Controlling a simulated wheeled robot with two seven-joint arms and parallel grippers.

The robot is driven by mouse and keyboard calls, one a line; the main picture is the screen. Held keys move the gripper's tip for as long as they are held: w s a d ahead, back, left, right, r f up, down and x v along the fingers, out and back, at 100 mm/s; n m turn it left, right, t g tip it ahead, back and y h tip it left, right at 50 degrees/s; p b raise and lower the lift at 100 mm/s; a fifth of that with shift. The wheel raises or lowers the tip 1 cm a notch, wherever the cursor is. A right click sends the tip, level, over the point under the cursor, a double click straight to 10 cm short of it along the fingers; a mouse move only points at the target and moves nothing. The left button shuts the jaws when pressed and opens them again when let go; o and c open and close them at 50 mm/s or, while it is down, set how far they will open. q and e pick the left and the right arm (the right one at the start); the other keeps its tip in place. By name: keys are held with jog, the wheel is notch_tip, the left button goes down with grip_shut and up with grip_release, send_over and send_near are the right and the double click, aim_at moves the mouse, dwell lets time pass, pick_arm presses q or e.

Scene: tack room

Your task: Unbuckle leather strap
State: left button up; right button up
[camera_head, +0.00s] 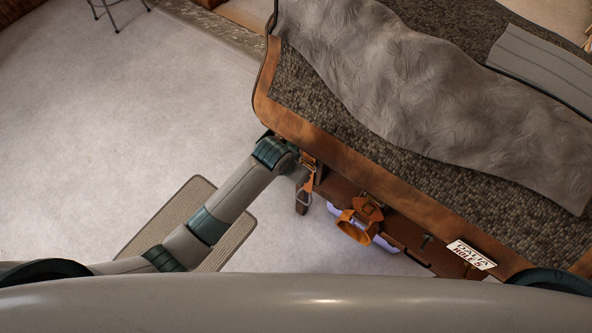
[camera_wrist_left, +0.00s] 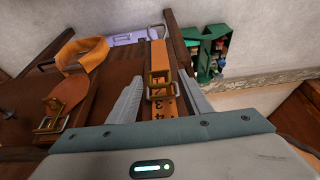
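An orange leather strap (camera_wrist_left: 161,62) with a metal buckle (camera_wrist_left: 158,83) and number marks hangs at the front of the brown table. It also shows in the head view (camera_head: 308,176), close to the end of my left arm. My left gripper (camera_wrist_left: 159,76) is open, with one grey finger on each side of the strap at the buckle. Gaps show between the fingers and the strap, so it is not gripped. In the head view my wrist hides most of that gripper. The strap still runs through its buckle. My right gripper is in neither view.
A second looped orange strap (camera_head: 352,229) hangs beside it to the right. A lavender case (camera_wrist_left: 130,38) and a green caddy of bottles (camera_wrist_left: 220,50) lie beyond. A name plate (camera_head: 470,254) is on the table edge; a grey blanket (camera_head: 410,85) covers part of the top.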

pick_arm(q)
jog(key=shift+r, duration=0.2)
jog(key=b+v, duration=0.3)
jog(key=v, duration=1.4)
dwell(0.4)
